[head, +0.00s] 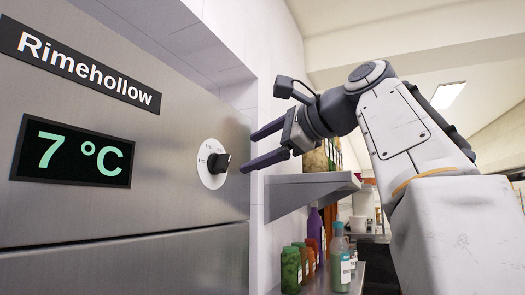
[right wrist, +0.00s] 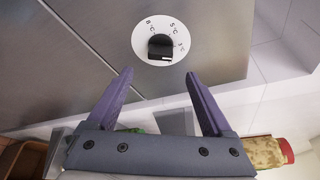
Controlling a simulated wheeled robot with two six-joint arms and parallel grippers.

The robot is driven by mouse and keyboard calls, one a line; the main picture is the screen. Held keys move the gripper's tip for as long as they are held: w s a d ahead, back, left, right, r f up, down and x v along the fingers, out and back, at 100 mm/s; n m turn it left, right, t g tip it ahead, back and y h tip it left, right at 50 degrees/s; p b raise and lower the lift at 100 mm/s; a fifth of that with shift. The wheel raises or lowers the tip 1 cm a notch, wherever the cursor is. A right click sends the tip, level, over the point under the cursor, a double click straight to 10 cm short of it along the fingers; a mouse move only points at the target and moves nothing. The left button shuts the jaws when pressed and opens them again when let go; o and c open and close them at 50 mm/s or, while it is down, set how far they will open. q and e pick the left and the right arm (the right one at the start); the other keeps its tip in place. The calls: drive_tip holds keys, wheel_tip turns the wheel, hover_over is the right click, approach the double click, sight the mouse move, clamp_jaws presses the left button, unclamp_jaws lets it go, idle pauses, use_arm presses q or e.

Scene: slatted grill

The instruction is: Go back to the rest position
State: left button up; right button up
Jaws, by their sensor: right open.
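My right gripper (head: 256,150) comes in from the right in the head view, its purple fingers open and empty. Its tips are close to the steel front with the black dial knob (head: 219,162) on a white round plate. In the right wrist view the open fingers (right wrist: 157,88) point toward the knob (right wrist: 161,47), which sits ahead of them and between them, apart from both. The plate carries temperature marks. The display (head: 73,150) reads 7 °C. My left gripper is not in view.
A steel appliance front labelled Rimehollow (head: 88,62) fills the left. A grey wall shelf (head: 305,190) is below my right gripper. Several bottles and jars (head: 291,268) stand on a lower shelf. Open room lies at the back right.

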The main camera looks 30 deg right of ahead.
drive_tip(key=shift+v, duration=0.85)
